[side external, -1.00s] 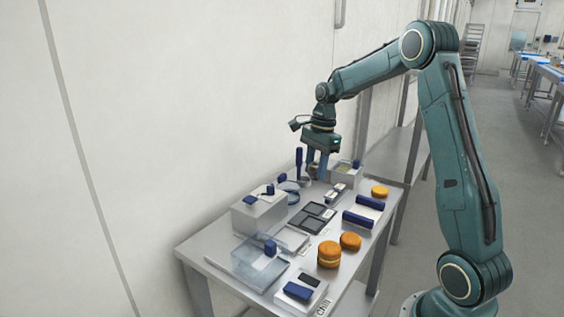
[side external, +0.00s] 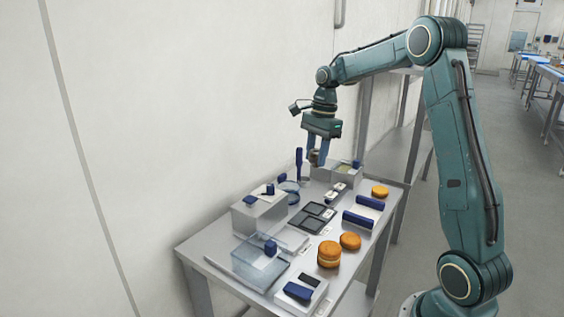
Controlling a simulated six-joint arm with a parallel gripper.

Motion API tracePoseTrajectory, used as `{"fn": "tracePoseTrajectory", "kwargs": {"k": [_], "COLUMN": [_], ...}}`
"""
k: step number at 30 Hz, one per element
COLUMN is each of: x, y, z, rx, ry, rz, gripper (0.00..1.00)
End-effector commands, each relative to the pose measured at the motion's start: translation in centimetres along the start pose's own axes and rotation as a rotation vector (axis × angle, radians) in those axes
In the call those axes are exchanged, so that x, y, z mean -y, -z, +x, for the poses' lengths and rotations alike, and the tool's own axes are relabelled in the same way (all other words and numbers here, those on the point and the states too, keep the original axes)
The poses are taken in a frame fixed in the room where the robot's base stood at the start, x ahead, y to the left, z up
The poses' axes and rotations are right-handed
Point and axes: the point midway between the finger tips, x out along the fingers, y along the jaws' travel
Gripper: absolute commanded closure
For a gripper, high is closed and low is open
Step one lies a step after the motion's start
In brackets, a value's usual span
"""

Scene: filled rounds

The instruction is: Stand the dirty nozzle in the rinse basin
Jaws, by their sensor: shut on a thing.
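My gripper (side external: 318,155) points down above the far end of the table, shut on a small grey-brown piece (side external: 314,157) that looks like the dirty nozzle. The nozzle is held clear of the tabletop, and my fingers partly hide it. A grey open-topped box (side external: 347,175) with something yellowish inside stands just right of and below my gripper. A clear, shallow-walled tray (side external: 250,268) lies at the near left of the table. I cannot tell for sure which of these is the rinse basin.
A dark blue upright handle (side external: 299,163) stands close left of my gripper. The wall is close behind.

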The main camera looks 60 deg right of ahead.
Motion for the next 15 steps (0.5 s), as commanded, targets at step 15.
{"fn": "tracePoseTrajectory", "kwargs": {"k": [15], "x": [0.1], "y": [-4.3], "z": [7.6], "rx": [0.018], "ry": [-0.011], "rz": [-0.038], "gripper": [0.89]}}
